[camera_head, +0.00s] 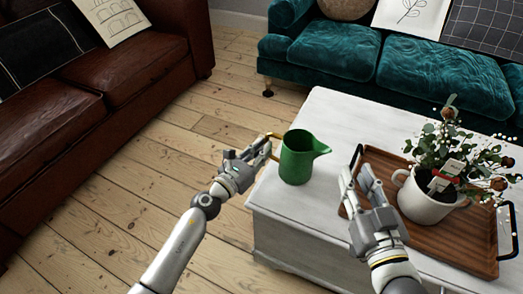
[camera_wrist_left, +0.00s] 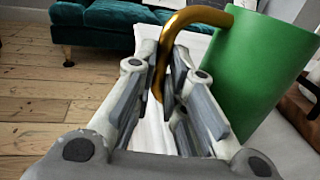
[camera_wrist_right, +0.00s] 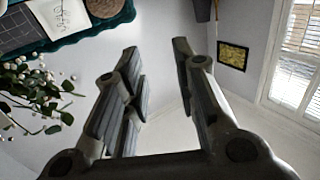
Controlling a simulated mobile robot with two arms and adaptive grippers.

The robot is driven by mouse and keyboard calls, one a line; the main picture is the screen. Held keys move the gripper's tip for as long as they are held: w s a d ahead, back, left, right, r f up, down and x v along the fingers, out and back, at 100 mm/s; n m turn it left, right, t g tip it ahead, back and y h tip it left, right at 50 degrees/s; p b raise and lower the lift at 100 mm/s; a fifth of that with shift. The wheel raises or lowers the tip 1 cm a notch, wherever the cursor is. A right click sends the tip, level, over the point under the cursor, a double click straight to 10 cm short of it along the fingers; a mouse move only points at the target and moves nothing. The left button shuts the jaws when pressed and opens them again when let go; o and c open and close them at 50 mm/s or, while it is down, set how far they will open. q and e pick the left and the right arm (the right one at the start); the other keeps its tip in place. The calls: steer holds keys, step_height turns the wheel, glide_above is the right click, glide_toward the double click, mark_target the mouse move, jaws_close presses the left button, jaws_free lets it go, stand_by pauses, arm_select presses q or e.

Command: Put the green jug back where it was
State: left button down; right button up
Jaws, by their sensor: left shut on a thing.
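The green jug (camera_head: 298,158) has a gold handle on its left and a spout to the right. It appears upright at the left end of the white table (camera_head: 318,112); I cannot tell whether its base touches the top. My left gripper (camera_head: 262,150) is shut on the jug's handle from the left. In the left wrist view the gold handle (camera_wrist_left: 190,18) passes between the fingers (camera_wrist_left: 165,95), with the green body (camera_wrist_left: 262,75) to the right. My right gripper (camera_head: 358,185) is open and empty above the tray's left end; its fingers (camera_wrist_right: 158,85) show a clear gap.
A wooden tray (camera_head: 455,242) with black handles holds a white pot (camera_head: 425,205) with a leafy plant. A teal sofa (camera_head: 400,70) stands behind the table and a brown leather sofa (camera_head: 110,85) at left. Bare floorboards (camera_head: 160,150) lie between them.

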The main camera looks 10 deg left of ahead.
arm_select(q)
steer(key=c, duration=1.5)
jaws_free()
steer(key=shift+f, duration=0.1)
arm_select(e)
steer(key=shift+a+r+t, duration=0.1)
steer(key=shift+r+t, duration=0.2)
steer(key=shift+r, duration=0.3)
